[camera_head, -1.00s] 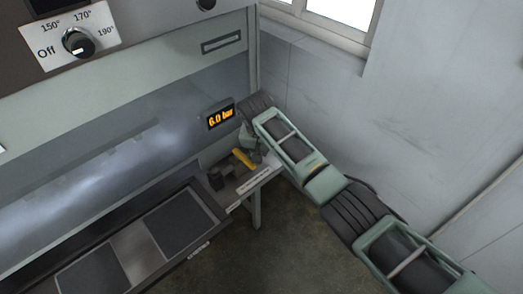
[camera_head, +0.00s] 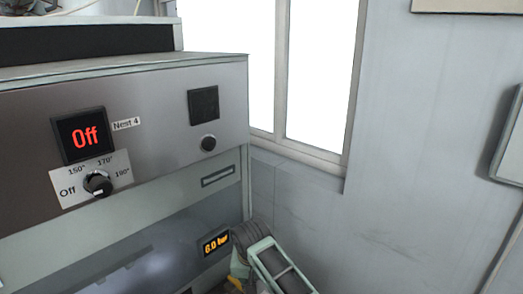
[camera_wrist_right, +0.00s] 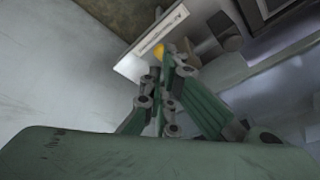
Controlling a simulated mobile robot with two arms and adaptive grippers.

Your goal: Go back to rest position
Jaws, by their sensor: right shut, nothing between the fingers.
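My right gripper (camera_wrist_right: 166,72) shows in the right wrist view with its green fingers drawn together and nothing between them. In the head view, my right arm is at the bottom edge, beside the press (camera_head: 200,165). A yellow piece (camera_head: 240,259) shows there, partly hidden. My left gripper is not in view.
A pale wall (camera_head: 420,140) and window (camera_head: 318,75) stand at right.

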